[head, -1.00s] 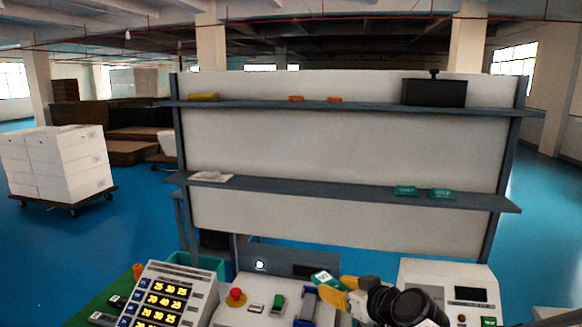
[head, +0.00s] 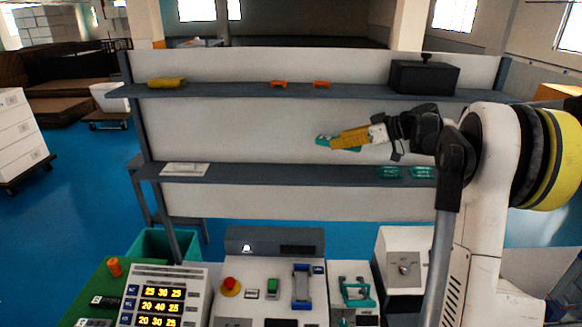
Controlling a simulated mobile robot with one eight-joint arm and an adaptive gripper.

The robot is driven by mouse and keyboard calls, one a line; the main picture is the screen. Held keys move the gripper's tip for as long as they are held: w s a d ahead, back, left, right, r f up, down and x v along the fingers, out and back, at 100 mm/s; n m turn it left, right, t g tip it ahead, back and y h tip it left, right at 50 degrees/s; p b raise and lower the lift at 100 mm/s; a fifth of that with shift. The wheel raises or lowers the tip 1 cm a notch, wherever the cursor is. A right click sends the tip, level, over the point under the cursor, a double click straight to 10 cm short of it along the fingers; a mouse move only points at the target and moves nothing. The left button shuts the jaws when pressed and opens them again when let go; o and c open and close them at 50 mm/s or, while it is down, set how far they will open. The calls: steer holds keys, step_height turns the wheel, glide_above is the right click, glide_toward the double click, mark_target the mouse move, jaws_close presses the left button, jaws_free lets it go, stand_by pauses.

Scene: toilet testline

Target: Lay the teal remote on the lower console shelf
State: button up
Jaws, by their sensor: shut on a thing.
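My gripper (head: 345,137), with yellow fingers, is shut on the teal remote (head: 324,142). It holds the remote in the air in front of the white back panel, between the two shelves. The fingers hide part of the remote. The lower console shelf (head: 280,173) is a long grey board below the gripper. Two small teal items (head: 390,172) lie on its right part, and a flat white item (head: 184,169) lies at its left end. The middle of this shelf is bare.
The upper shelf (head: 230,89) holds a yellow item (head: 167,83), two orange items (head: 279,84) and a black box (head: 424,77). Below stand a control panel with a red button (head: 231,286), a display unit (head: 160,305), a teal bin (head: 165,243) and a white box with a knob (head: 403,268).

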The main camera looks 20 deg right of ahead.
steer(key=w+a+f, duration=0.1)
steer(key=a+f, duration=0.1)
steer(key=a, duration=0.1)
steer(key=w+a+f, duration=0.2)
steer(key=w+a+f+p, duration=0.1)
steer(key=w+a+f, duration=0.1)
steer(key=a, duration=0.1)
steer(key=shift+w+a+f, duration=0.2)
steer(key=shift+a, duration=0.1)
step_height(320, 180, down, 4)
steer(key=shift+w+f+p, duration=0.1)
steer(key=shift+w+p, duration=0.05)
steer(key=shift+p, duration=0.2)
steer(key=shift+f, duration=0.1)
steer(key=o, duration=1.2)
